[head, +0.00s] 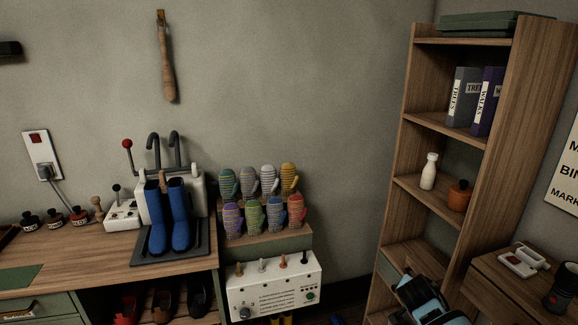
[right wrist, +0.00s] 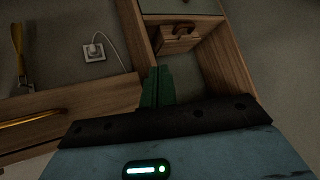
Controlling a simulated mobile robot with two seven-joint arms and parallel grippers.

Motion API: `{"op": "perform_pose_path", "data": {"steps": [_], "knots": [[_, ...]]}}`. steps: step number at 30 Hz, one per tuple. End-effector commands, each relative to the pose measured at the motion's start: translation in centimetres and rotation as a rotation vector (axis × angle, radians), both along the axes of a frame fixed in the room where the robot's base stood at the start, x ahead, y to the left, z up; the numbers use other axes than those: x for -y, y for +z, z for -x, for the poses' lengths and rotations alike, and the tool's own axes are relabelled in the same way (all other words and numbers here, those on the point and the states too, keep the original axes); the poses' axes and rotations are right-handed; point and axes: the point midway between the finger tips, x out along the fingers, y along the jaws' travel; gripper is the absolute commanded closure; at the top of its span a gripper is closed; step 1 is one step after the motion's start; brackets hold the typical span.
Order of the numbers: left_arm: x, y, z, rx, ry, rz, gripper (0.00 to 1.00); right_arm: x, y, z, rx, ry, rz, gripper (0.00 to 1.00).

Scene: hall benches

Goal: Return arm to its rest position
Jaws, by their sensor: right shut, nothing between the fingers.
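My right arm (head: 428,298) shows at the lower right of the head view, in front of the tall wooden shelf. The head view does not clearly show its fingertips. In the right wrist view my right gripper (right wrist: 158,75) has its dark green fingers together, with nothing held between them. The fingers point toward an open wooden compartment and appear apart from it. My left arm and gripper are in neither view.
The tall shelf (head: 413,143) holds binders, a white bottle (head: 429,171) and an orange jar (head: 459,195). Blue boots (head: 180,215) stand on the left bench (head: 90,258); several mittens stand beside them. In the right wrist view, a small wooden case (right wrist: 177,40) sits inside the compartment.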

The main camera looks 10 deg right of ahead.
Motion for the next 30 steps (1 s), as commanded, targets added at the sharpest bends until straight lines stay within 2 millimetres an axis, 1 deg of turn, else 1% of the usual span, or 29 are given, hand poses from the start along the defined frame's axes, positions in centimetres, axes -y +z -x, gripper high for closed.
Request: {"op": "perform_pose_path", "data": {"steps": [1, 4, 9, 12, 18, 23, 24, 29, 30], "knots": [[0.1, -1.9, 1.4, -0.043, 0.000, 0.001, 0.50, -0.7, -2.1, -0.2, -0.032, 0.088, 0.016, 1.00], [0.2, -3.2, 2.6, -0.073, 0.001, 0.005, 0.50, -2.0, -1.8, -2.1, -0.022, 0.278, 0.074, 1.00], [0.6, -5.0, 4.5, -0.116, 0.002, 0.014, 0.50, -4.6, 0.3, -5.4, 0.037, 0.594, 0.238, 1.00], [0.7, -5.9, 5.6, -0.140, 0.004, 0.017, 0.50, -5.9, 1.8, -6.7, 0.081, 0.733, 0.345, 1.00], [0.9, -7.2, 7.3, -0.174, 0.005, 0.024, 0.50, -7.8, 4.4, -8.3, 0.159, 0.907, 0.544, 1.00], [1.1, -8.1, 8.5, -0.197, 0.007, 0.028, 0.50, -8.9, 6.4, -9.1, 0.215, 0.994, 0.700, 1.00], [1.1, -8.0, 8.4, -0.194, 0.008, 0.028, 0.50, -9.6, 4.8, -8.0, 0.201, 1.009, 0.681, 1.00], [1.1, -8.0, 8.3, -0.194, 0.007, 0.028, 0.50, -11.8, 0.6, -4.5, 0.172, 1.048, 0.628, 1.00], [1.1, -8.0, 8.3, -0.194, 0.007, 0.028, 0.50, -12.4, -0.4, -3.5, 0.163, 1.058, 0.615, 1.00]]}}
